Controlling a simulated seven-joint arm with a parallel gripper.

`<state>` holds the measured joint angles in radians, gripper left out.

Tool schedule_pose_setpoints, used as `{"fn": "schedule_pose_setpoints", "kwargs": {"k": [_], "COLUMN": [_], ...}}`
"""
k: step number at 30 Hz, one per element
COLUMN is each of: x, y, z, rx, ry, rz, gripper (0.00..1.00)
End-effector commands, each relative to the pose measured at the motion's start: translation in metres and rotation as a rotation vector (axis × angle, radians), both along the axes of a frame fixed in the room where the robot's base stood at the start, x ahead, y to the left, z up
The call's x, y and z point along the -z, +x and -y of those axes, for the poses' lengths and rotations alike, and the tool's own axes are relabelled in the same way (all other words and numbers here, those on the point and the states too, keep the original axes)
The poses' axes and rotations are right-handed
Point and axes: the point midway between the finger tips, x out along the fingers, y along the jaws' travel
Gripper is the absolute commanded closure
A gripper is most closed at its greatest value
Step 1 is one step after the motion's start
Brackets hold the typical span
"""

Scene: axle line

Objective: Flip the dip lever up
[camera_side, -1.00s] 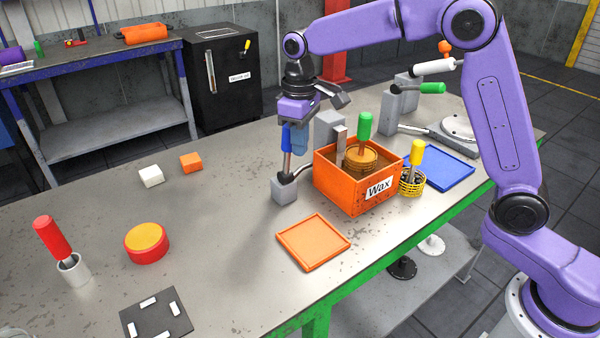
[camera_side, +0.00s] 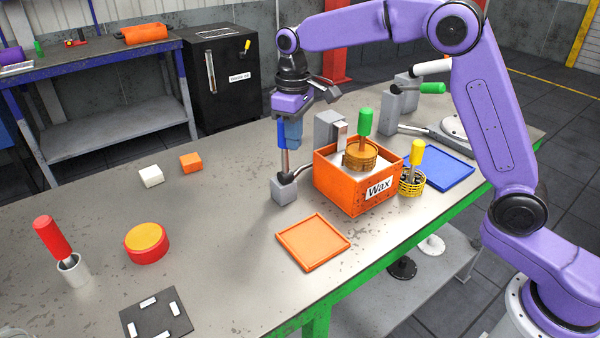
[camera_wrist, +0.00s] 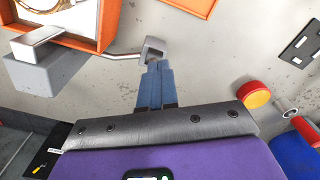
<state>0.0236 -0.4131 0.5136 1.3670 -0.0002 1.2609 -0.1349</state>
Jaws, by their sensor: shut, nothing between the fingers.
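The dip lever has a bright blue grip (camera_side: 283,133) on a metal stem above a grey block (camera_side: 284,190). It stands nearly upright. My gripper (camera_side: 295,147) is shut and empty, pointing down right beside the grip; whether they touch is unclear. In the wrist view, my fingers (camera_wrist: 154,66) reach to the grey block (camera_wrist: 153,47) and the lever's grip cannot be made out. A bent rod (camera_wrist: 124,57) runs from the block towards the box. The orange Wax box (camera_side: 347,190) holds a basket (camera_side: 361,157) with a green handle (camera_side: 365,122) above a pale surface.
An empty orange tray (camera_side: 313,242) lies in front of the box. A yellow-handled basket (camera_side: 412,180) and a blue tray (camera_side: 447,168) are on its right. White (camera_side: 151,176) and orange (camera_side: 191,162) blocks and a red-yellow puck (camera_side: 147,243) lie left, with free table around them.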

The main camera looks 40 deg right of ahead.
Motion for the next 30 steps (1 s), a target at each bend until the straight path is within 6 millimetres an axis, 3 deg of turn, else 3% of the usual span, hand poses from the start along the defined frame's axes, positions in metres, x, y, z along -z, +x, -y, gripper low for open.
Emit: {"fn": "schedule_pose_setpoints", "kwargs": {"k": [30], "x": [0.000], "y": [0.015], "z": [0.000], "rx": [0.001], "ry": [0.001], "rz": [0.001], "gripper": [1.00]}}
